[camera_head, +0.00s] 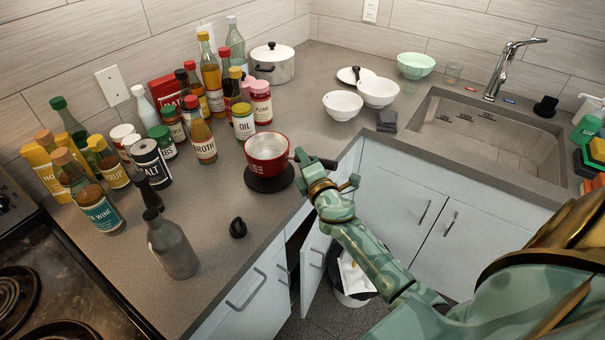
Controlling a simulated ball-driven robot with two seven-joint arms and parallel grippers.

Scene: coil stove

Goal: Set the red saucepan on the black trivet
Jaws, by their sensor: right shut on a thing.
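The red saucepan (267,154) is upright at the middle of the counter, with a pale inside and a dark handle pointing right. The black trivet (269,181) is a dark round disc directly under the pan, with its front edge showing. The pan looks to be on it or just above it; I cannot tell whether they touch. My right gripper (304,164) reaches in from the lower right and is shut on the saucepan's handle, just right of the pan. The gripper and arm hide part of the handle. My left gripper is not in view.
Several bottles, jars and cans (205,150) crowd the counter left of the pan. A grey bottle (172,245) and small black object (238,228) stand nearer the front. White bowls (343,106) and the sink (485,135) are right. A cabinet door (316,262) hangs open below.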

